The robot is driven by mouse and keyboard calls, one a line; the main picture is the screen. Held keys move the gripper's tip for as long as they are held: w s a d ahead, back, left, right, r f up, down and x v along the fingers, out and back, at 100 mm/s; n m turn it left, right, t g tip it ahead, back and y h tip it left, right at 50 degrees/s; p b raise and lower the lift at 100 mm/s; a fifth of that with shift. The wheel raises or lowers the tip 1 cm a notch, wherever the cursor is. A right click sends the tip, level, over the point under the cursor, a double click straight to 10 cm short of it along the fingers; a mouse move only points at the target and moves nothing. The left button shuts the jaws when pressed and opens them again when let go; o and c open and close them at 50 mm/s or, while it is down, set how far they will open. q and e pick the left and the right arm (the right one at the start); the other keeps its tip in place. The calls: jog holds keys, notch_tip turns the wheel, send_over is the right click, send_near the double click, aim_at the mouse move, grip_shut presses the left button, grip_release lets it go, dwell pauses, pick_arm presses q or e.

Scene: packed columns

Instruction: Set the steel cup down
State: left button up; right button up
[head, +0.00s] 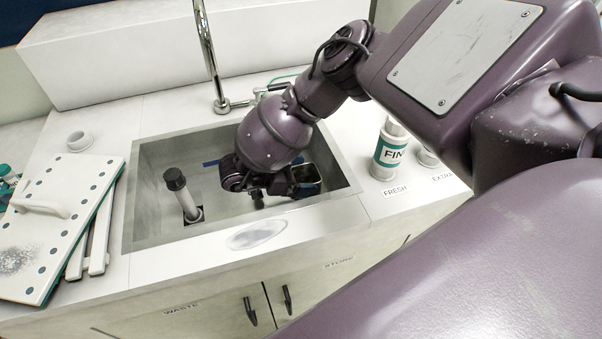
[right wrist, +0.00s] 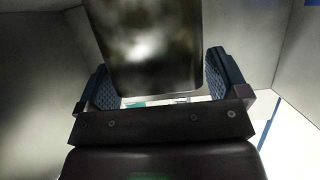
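The steel cup (head: 307,174) is dark and shiny and shows low inside the sink, at its right side. My right gripper (head: 270,190) reaches down into the sink beside it, partly hidden by its own wrist. In the right wrist view the cup (right wrist: 145,45) fills the space between the two blue-padded fingers (right wrist: 163,90). Whether the cup's base touches the sink floor is hidden. My left gripper is not in view.
The sink (head: 150,225) holds an upright white pipe with a black cap (head: 183,195) at left. A tall faucet (head: 208,55) rises behind. A perforated white board (head: 60,220) lies left. A labelled canister (head: 388,152) stands right.

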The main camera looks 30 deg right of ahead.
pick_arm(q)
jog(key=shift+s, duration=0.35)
pick_arm(e)
jog(key=shift+o, duration=0.4)
jog(key=shift+r, duration=0.15)
jog(key=shift+w+a+r, duration=0.1)
jog(key=shift+a+r, duration=0.1)
jog(key=shift+a, duration=0.3)
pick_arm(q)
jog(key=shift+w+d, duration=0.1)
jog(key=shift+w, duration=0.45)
pick_arm(e)
jog(key=v, duration=0.6)
jog(key=shift+a, duration=0.2)
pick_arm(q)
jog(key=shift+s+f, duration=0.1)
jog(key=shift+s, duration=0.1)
pick_arm(e)
jog(key=shift+r, duration=0.1)
